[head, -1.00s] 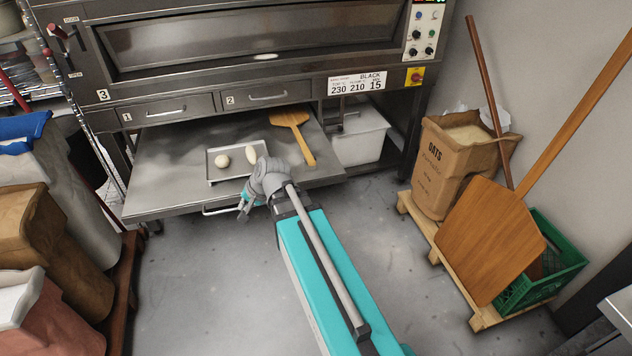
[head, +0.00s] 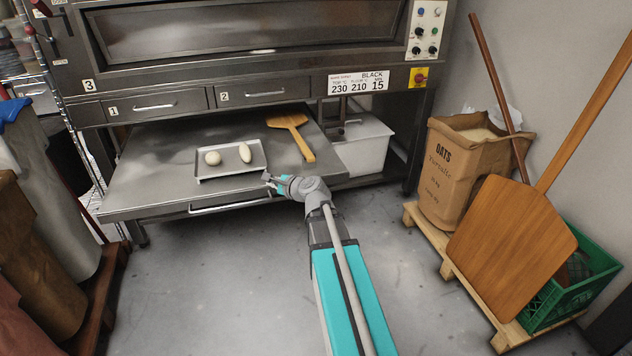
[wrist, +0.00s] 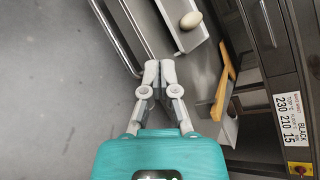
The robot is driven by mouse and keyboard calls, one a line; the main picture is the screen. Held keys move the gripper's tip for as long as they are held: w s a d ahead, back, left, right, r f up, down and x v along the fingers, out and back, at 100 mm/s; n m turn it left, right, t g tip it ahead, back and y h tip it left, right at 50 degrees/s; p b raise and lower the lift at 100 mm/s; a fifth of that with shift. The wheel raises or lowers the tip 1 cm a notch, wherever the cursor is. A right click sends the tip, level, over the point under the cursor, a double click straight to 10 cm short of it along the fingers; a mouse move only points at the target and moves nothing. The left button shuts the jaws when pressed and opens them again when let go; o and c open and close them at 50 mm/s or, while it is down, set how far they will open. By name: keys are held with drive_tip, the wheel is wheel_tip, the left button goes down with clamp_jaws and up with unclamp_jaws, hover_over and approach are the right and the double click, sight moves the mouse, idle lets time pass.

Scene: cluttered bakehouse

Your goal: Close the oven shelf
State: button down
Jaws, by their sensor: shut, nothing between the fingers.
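The oven shelf (head: 145,178) is a flat steel slab, pulled out below the oven drawers. A bar handle (head: 238,205) runs along its front edge and also shows in the wrist view (wrist: 121,38). On the shelf sit a metal tray (head: 218,176) with two pale dough pieces, and a wooden paddle (head: 296,140). My gripper (head: 271,180) is shut and empty near the shelf's front edge, right of the handle's middle. In the wrist view the fingertips (wrist: 158,66) meet beside the shelf edge; I cannot tell whether they touch it.
A white bin (head: 362,150) stands under the oven, right of the shelf. An oats sack (head: 455,175), a large wooden peel (head: 510,240) and a green crate (head: 570,290) stand on a pallet at right. Sacks line the left. The floor in front is clear.

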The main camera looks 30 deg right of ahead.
sight(315, 165)
drive_tip(key=d+f+m+t+h+b, duration=0.1)
drive_tip(key=d+f+m+h+b, duration=0.1)
drive_tip(key=d+f+m+b, duration=0.1)
drive_tip(key=s+d+f+m+t+h+b, duration=0.1)
drive_tip(key=d+f+m+h+b, duration=0.2)
drive_tip(key=d+m+b, duration=0.3)
drive_tip(key=d+f+m+t+h+b, duration=0.1)
drive_tip(key=d+f+m+h+b, duration=0.2)
drive_tip(key=d+m, duration=0.4)
drive_tip(key=d+f+b, duration=0.1)
drive_tip(key=d+b, duration=0.1)
drive_tip(key=d, duration=0.1)
drive_tip(key=shift+s+d, duration=0.2)
drive_tip(key=shift+d, duration=0.2)
drive_tip(key=shift+f, duration=0.1)
drive_tip(key=x, duration=1.4)
drive_tip(key=shift+r, duration=0.25)
